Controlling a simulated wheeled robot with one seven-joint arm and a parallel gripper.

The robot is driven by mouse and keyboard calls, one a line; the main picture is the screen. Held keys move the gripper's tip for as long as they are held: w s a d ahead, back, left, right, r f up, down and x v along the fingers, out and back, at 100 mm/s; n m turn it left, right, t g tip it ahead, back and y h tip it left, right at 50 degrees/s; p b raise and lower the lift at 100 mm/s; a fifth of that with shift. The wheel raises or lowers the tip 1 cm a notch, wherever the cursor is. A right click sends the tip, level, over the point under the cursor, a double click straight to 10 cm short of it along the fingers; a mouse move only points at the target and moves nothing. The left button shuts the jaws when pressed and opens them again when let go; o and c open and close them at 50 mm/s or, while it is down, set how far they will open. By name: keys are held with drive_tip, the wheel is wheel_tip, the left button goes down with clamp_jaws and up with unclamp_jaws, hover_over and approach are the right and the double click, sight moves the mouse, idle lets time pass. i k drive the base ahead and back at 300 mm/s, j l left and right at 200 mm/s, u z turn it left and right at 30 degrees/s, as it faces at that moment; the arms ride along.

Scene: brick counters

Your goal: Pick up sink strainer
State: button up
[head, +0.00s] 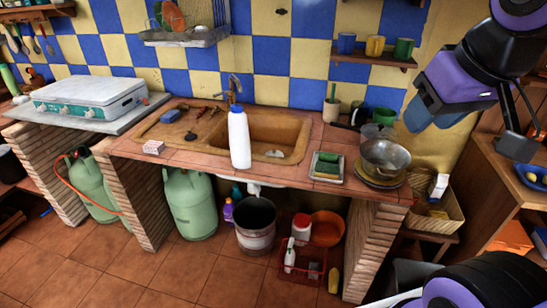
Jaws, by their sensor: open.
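A small dark round piece (191,136), which looks like the sink strainer, lies on the brown sink's drainboard (160,130), left of the basin. It is too small to make out in detail. A pale flat object (275,154) lies at the front edge of the basin (280,133); I cannot tell what it is. My gripper (527,138) is at the right edge of the view, open and empty, far to the right of the sink and partly cut off by the frame.
A tall white bottle (239,138) stands at the front of the sink, right of the dark piece. A blue sponge (171,116) and a small box (153,147) lie nearby. A metal pot (385,155) and a tray with sponges (327,167) stand on the counter's right.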

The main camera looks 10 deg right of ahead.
sight(274, 152)
drive_tip(key=i+j+z, duration=0.15)
drive_tip(key=i+j, duration=0.15)
drive_tip(key=i+j+z, duration=0.15)
drive_tip(key=i+j, duration=0.15)
drive_tip(key=i+j+z, duration=0.15)
drive_tip(key=i+j, duration=0.15)
drive_tip(key=i+j+z, duration=0.15)
drive_tip(key=j, duration=0.25)
drive_tip(key=i+j+z, duration=0.15)
drive_tip(key=i+j, duration=0.2)
drive_tip(key=i+j+z, duration=0.15)
drive_tip(key=j, duration=0.35)
drive_tip(key=i, duration=0.05)
